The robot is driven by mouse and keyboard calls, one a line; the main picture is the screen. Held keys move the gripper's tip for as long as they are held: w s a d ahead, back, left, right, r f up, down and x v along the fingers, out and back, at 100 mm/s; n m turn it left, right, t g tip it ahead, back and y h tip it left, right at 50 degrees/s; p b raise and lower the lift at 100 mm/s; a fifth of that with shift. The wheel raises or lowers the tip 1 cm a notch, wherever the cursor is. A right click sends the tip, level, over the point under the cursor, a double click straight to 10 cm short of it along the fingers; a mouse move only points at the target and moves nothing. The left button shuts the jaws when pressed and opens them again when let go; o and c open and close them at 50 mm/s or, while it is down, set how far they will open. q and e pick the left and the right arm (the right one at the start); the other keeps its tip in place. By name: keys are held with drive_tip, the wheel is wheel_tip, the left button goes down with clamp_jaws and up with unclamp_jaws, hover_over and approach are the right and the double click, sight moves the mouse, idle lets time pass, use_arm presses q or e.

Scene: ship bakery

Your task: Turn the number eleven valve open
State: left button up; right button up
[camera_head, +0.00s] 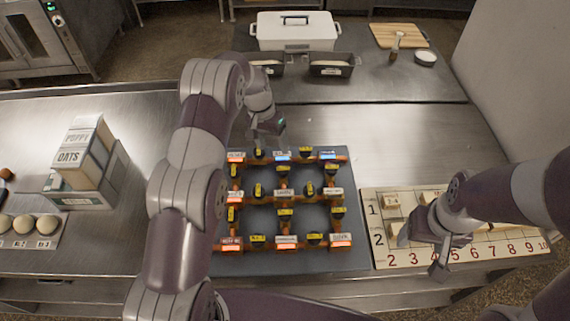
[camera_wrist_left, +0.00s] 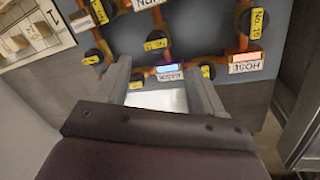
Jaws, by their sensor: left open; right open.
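A dark valve board (camera_head: 262,218) lies in front of me, with copper pipes, black valve knobs with yellow number tags, and white name labels. A tag reading No. 10 (camera_wrist_left: 257,22) shows at the upper right of the left wrist view. Another knob with a yellow tag (camera_wrist_left: 155,44) shows near the middle, ahead of the fingers; its number is too small to read surely, so I cannot pick out number eleven. My left gripper (camera_head: 268,132) is open and empty at the board's far edge; its fingers (camera_wrist_left: 157,72) straddle a blue-lit label. My right gripper (camera_head: 424,252) is open over the numbered board.
The cream numbered board (camera_head: 480,252) lies to the right of the valve board. Boxes (camera_head: 84,165) and dough balls (camera_head: 24,224) stand at the left. A white container (camera_head: 296,33), loaf tins (camera_head: 331,66) and a cutting board (camera_head: 399,36) are at the back. Bare steel lies behind the valve board.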

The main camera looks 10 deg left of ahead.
sight(282, 167)
use_arm(q)
drive_tip(key=p+x, duration=0.3)
drive_tip(key=x, duration=0.6)
drive_tip(key=shift+w+d+f+p, duration=0.1)
drive_tip(key=shift+d+f+p, duration=0.2)
drive_tip(key=shift+f+p, duration=0.05)
drive_tip(key=shift+f, duration=0.45)
drive_tip(key=shift+d, duration=0.1)
drive_tip(key=c, duration=1)
